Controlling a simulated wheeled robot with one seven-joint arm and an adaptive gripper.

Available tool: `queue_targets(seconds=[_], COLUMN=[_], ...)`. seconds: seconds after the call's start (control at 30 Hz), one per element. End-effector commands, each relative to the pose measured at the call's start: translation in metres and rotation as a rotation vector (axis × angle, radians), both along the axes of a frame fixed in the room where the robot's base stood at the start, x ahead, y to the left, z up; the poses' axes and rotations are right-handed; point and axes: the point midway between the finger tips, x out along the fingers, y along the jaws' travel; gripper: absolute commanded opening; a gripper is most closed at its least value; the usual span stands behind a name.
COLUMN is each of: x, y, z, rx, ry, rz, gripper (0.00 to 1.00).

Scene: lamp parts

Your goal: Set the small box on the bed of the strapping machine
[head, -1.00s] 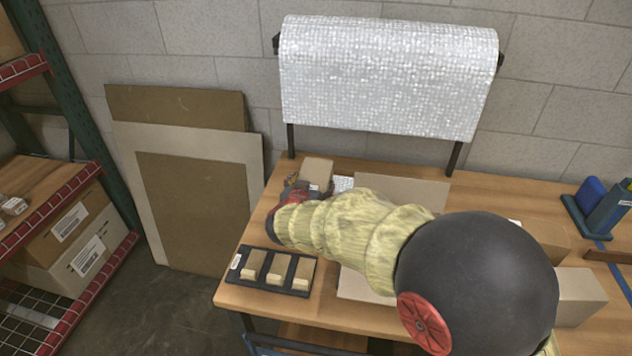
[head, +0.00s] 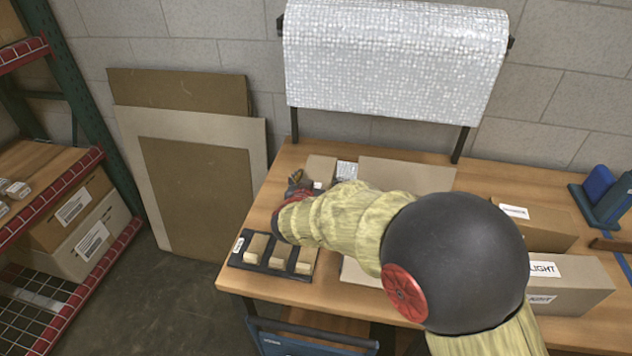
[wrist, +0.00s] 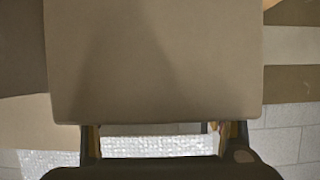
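The small box (head: 321,168), plain brown cardboard, is at my gripper (head: 299,184) over the far left part of the workbench. In the wrist view the small box (wrist: 155,65) fills the upper middle, close to the camera. The fingers of my gripper (wrist: 162,135) reach up to its lower edge at both sides, and their tips are hidden behind it. It moves with the gripper, so the gripper appears shut on it. I cannot identify the strapping machine with certainty; a blue-framed unit (head: 310,343) shows partly below the bench's front edge.
A black tray (head: 265,266) with small tan blocks sits at the bench's front left corner. A flat cardboard sheet (head: 425,176) lies behind my arm. Labelled boxes (head: 570,283) and a blue device (head: 606,200) stand at right. A bubble-wrap roll (head: 395,60) hangs behind.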

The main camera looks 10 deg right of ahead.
Motion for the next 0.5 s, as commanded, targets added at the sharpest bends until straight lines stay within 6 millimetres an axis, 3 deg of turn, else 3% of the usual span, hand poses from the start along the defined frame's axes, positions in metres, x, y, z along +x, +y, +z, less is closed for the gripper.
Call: queue_targets(seconds=[0.27, 0.5], x=[0.0001, 0.0001], y=[0.0001, 0.0001], z=[0.0007, 0.0006], rx=[0.0, 0.0], ry=[0.0, 0.0], rz=[0.0, 0.0], gripper=[0.85, 0.86])
